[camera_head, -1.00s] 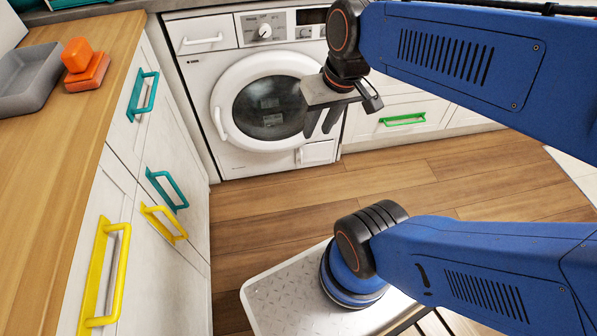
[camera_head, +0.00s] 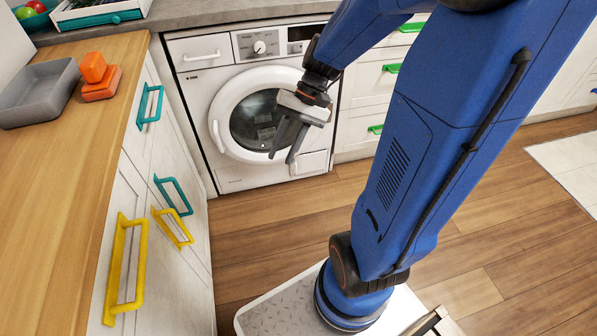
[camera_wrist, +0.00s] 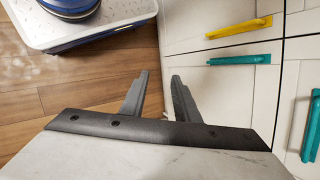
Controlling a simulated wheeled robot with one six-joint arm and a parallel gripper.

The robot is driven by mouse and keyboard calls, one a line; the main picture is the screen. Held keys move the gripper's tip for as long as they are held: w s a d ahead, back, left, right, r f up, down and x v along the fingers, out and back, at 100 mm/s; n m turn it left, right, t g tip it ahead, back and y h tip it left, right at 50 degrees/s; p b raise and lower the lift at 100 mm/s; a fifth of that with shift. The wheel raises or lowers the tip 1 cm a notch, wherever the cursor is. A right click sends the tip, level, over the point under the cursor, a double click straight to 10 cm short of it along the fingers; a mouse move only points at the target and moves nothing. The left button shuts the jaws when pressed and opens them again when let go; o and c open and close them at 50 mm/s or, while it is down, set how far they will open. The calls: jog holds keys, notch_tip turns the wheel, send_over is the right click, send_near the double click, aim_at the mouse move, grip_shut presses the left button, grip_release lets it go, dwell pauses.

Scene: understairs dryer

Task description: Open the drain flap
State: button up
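The white dryer (camera_head: 222,172) stands under the counter, its round door shut. The drain flap (camera_head: 311,165) is a small white panel at the dryer's lower right, and it looks closed. My gripper (camera_head: 281,159) hangs in front of the dryer door with its fingers pointing down, empty. Its fingertips overlap the lower door area in the head view, just left of the flap; the gap in depth is hard to judge. In the wrist view my gripper (camera_wrist: 159,75) has its two fingers apart. The flap does not show in the wrist view.
Drawers with yellow (camera_head: 127,268) and teal handles (camera_head: 173,197) line the left side, jutting out slightly. White drawers with green handles (camera_head: 375,129) stand right of the dryer. The wooden floor (camera_head: 260,220) before the dryer is clear.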

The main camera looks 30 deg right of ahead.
jog(key=w+d+f+m+t+y, duration=0.4)
jog(key=w+d+f+m, duration=0.35)
jog(key=f, duration=0.35)
jog(key=w+d+f+m+t+y, duration=0.4)
jog(key=w+d+f+m+y, duration=0.15)
jog(key=w+f, duration=0.4)
jog(key=s+d+f+m+t+h, duration=0.25)
jog(key=d+f+m+t, duration=0.2)
jog(key=f, duration=0.55)
jog(key=s+d+f+m+t+h, duration=0.1)
jog(key=d+f+m+t+h, duration=0.3)
jog(key=f, duration=0.6)
jog(key=s+d+f+m+t+h, duration=0.15)
jog(key=d+f+m+h, duration=0.35)
jog(key=f, duration=0.5)
jog(key=w+a+y, duration=0.1)
jog(key=w+a, duration=0.3)
jog(key=w, duration=1.2)
jog(key=shift+w+a+r+m+t, duration=0.15)
jog(key=shift+w+r+m+t, duration=0.15)
jog(key=shift+w+m, duration=0.1)
jog(key=shift+c, duration=0.3)
grip_shut()
